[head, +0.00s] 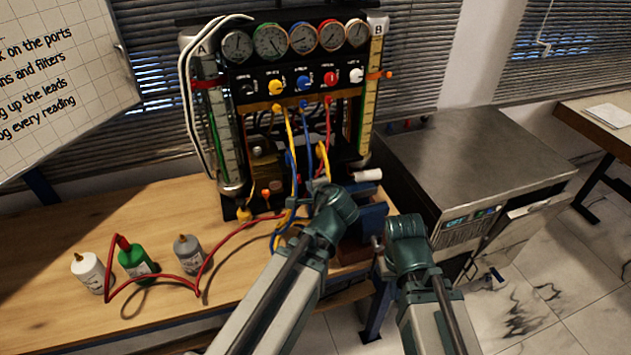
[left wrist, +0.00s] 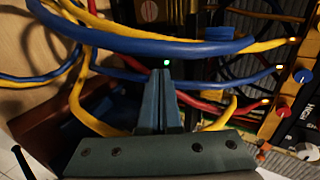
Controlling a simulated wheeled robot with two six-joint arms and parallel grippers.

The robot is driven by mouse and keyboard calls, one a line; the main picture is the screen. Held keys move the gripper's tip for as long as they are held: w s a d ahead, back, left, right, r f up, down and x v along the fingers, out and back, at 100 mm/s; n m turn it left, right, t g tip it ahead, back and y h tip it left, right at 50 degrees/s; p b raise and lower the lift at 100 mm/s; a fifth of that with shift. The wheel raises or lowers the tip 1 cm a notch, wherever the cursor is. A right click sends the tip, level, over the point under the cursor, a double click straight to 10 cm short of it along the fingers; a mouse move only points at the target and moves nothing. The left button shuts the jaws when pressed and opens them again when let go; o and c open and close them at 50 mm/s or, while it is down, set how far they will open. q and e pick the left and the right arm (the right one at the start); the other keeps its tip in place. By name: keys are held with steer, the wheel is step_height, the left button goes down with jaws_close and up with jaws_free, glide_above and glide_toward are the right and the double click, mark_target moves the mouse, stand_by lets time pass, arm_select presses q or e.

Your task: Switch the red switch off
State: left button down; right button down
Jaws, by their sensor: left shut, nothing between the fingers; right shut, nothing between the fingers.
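The gauge rig's panel (head: 300,78) carries a row of knobs. The red knob (head: 331,79) is right of the blue one; it also shows at the right of the left wrist view (left wrist: 281,107). I cannot make out a separate red switch. My left gripper (head: 319,184) is low in front of the rig, well below the knobs, its fingertips mostly hidden in the head view. In the left wrist view its fingers (left wrist: 160,74) are together and empty, just below a small green light (left wrist: 167,62), among hoses. My right gripper (head: 378,241) is shut, beside a blue block, largely hidden by its wrist.
Blue, yellow and red hoses (head: 306,150) hang in front of the rig and pass close to my left fingers. White, green (head: 137,259) and grey bottles stand on the wooden bench (head: 60,225). A steel-topped machine (head: 470,150) stands at the right.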

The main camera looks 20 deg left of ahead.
arm_select(q)
steer(key=shift+s+r, duration=0.15)
steer(key=shift+d, duration=0.1)
steer(key=shift+s+d+f+g+h, duration=0.1)
steer(key=shift+d+f+g+h, duration=0.2)
steer(key=shift+f+h, duration=0.15)
steer(key=shift+f, duration=0.15)
